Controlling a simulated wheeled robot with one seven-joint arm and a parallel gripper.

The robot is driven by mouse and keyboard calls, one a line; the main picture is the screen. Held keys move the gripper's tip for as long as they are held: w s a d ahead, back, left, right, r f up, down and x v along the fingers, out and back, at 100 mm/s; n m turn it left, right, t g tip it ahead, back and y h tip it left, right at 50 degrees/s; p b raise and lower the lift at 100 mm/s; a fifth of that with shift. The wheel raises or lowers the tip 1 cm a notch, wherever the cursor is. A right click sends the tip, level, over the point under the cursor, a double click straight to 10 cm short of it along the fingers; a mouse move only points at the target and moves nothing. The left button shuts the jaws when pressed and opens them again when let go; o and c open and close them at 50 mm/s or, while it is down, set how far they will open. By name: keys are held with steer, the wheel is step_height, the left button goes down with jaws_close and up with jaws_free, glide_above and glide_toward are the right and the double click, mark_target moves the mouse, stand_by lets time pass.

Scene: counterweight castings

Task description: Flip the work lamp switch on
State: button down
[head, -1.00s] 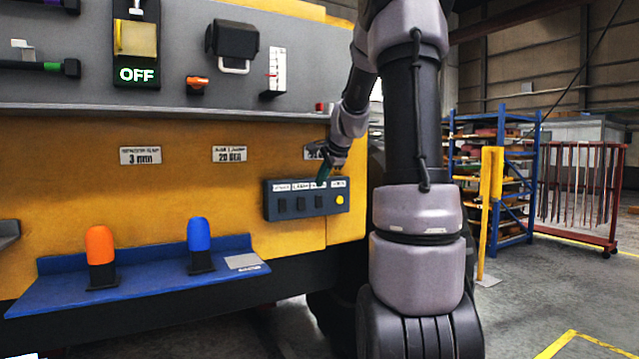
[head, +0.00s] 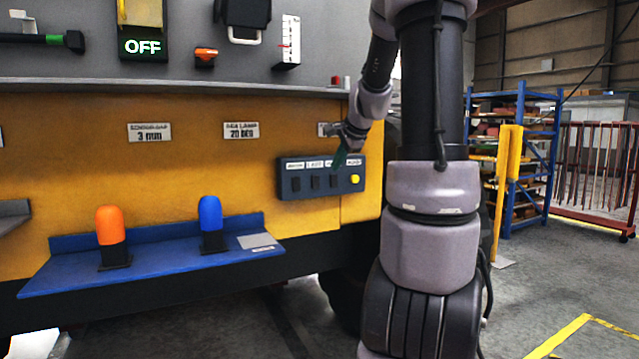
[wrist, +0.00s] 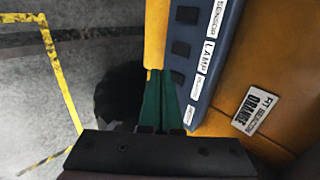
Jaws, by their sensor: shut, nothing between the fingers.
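A dark blue-grey switch box (head: 303,187) is on the front of the yellow machine. It has several labels, a row of dark switches and a yellow button (head: 355,179) at its right end. In the wrist view, one label reads LAMP (wrist: 207,60), and a dark switch (wrist: 180,48) sits beside it. My gripper (head: 338,162) has green fingers, shut and empty, in front of the box near its third switch from the left. In the wrist view the fingertips (wrist: 161,74) are just beside the lowest visible dark switch (wrist: 177,79). I cannot tell whether they touch it.
A blue shelf (head: 160,267) below holds an orange-capped (head: 111,225) and a blue-capped piece (head: 210,212). A lit OFF sign (head: 142,47) is on the grey panel above. A yellow post (head: 508,153) and blue rack (head: 521,225) stand right of my arm.

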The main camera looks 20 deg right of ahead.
glide_toward(317, 188)
step_height(317, 188, down, 4)
steer(key=w, duration=0.2)
steer(key=shift+w+a+f, duration=0.2)
steer(key=shift+w+f, duration=0.1)
steer(key=shift+w, duration=0.65)
steer(key=shift+f, duration=0.1)
steer(key=shift+w, duration=0.15)
